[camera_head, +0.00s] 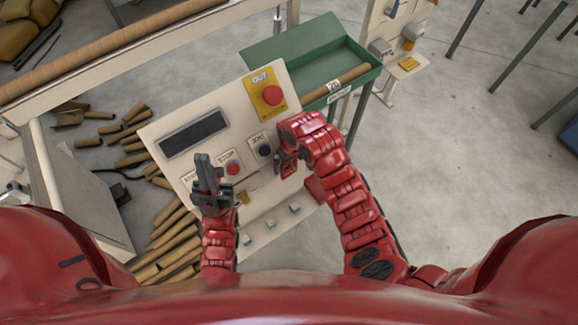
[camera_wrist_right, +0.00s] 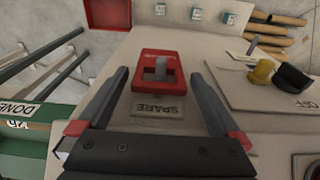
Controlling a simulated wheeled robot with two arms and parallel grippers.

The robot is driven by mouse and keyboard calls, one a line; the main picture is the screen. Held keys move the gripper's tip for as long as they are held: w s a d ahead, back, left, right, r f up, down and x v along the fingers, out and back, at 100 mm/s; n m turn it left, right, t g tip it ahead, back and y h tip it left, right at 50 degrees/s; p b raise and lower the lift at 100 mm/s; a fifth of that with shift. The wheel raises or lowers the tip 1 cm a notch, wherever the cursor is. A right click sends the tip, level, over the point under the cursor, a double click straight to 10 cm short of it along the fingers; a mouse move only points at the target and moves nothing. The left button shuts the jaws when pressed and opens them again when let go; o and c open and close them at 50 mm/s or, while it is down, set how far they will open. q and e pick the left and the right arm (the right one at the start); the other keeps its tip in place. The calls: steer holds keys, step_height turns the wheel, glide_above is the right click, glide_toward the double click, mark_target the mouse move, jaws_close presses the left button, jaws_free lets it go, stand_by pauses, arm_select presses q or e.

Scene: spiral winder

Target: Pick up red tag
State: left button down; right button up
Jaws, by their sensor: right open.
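The red tag (camera_wrist_right: 157,70) shows in the right wrist view, on a grey peg that comes through its middle, above a plate reading SPARE (camera_wrist_right: 158,106) on the pale panel. My right gripper (camera_wrist_right: 160,85) is open, with one finger on each side of the tag in that view. I cannot tell how far the fingertips stand from the panel. In the head view my right gripper (camera_head: 288,160) is over the panel's right part, and the tag is hidden there. My left gripper (camera_head: 207,168) is over the panel's lower left; its finger gap is unclear.
The control panel (camera_head: 200,105) carries a red OUT button (camera_head: 272,95), a black JOG button (camera_head: 264,150) and a red STOP button (camera_head: 233,169). A green tray (camera_head: 300,45) stands behind it. A red box (camera_wrist_right: 107,13) is close by. Cardboard tubes (camera_head: 175,240) lie at left.

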steer(key=shift+f, duration=0.15)
steer(key=shift+c, duration=0.4)
steer(key=c, duration=1.2)
steer(key=shift+w+r+b, duration=0.1)
steer(key=shift+r+b, duration=0.4)
steer(key=shift+b, duration=0.15)
steer(key=shift+d+r, duration=0.15)
steer(key=shift+r, duration=0.05)
steer(key=s+d, duration=0.3)
steer(key=s, duration=0.2)
steer(key=s+d, duration=0.4)
steer(key=s, duration=0.1)
steer(key=s+d, duration=0.3)
steer(key=s, duration=0.1)
steer(key=shift+s+d+r, duration=0.1)
steer(key=shift+s+d, duration=0.05)
steer(key=shift+s, duration=0.25)
